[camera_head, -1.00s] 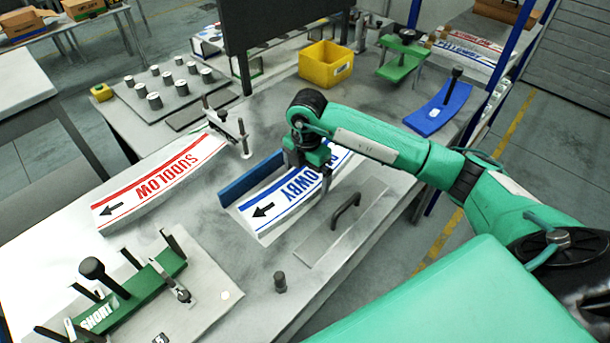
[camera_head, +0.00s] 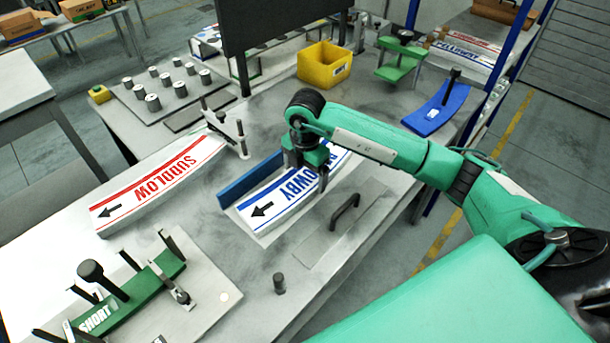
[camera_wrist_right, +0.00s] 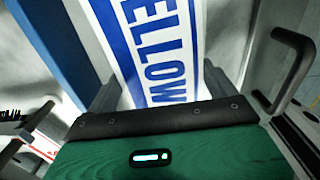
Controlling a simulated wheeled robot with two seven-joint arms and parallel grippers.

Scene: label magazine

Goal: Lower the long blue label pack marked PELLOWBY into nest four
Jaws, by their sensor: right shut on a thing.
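The long pack (camera_head: 268,208) is white with blue bands, a black arrow and blue lettering; "OWBY" shows in the head view and "ELLOW" in the wrist view (camera_wrist_right: 160,55). My right gripper (camera_head: 309,172) is shut on its sides, one finger on each side, and hides part of its middle. The pack lies beside a blue upright fence (camera_head: 250,180), over a pale plate; whether it touches the plate I cannot tell. No number marking nest four is legible. My left gripper is not in view.
A red SUDDLOW pack (camera_head: 155,182) lies to the left. A black handle (camera_head: 345,212) and a short dark post (camera_head: 279,283) stand near the front edge. A green SHORT fixture (camera_head: 130,293) is front left. A yellow bin (camera_head: 325,66) and a blue block (camera_head: 440,107) stand behind.

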